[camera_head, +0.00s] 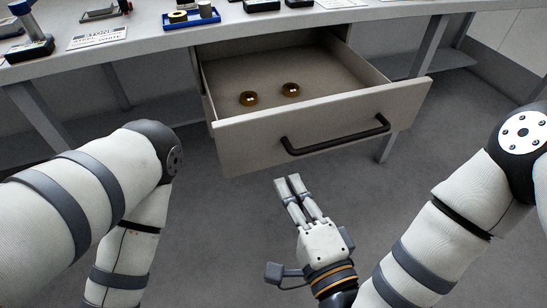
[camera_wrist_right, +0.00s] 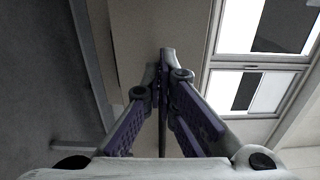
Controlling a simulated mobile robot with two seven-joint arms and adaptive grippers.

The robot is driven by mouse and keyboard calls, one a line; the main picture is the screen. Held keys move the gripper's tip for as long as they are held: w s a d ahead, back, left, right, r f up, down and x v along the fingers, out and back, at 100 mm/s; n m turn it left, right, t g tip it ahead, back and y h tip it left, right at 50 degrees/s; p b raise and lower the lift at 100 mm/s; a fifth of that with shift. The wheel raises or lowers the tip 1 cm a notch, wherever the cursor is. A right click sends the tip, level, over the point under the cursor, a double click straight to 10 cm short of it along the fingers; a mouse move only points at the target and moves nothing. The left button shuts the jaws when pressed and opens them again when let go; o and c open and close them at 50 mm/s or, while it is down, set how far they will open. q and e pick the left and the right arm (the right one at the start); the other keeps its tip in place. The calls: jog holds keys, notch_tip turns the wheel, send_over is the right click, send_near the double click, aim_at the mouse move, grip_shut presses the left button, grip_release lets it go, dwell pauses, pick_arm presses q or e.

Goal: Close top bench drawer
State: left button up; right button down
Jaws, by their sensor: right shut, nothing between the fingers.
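The top bench drawer (camera_head: 240,143) is pulled well out from under the bench. Its front panel carries a dark bar handle (camera_head: 335,137). Two small brown ring-like items, a left one (camera_head: 249,98) and a right one (camera_head: 291,90), lie on the drawer floor. My right gripper (camera_head: 288,183) is shut and empty, just below and in front of the drawer front, pointing toward it. In the right wrist view its fingers (camera_wrist_right: 166,55) meet at the tips. A pale flat surface lies beyond them. My left gripper is not visible; only the left arm shows.
The bench top (camera_head: 130,50) runs across the back, with a blue tray (camera_head: 191,20) and a label card (camera_head: 97,36) on it. Bench legs (camera_head: 40,107) stand at left and right. The grey floor before the drawer is clear.

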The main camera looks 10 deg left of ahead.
aim_at(268, 145)
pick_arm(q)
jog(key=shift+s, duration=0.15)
pick_arm(e)
jog(key=x, duration=0.8)
jog(key=shift+w+a, duration=0.15)
jog(key=shift+a, duration=0.05)
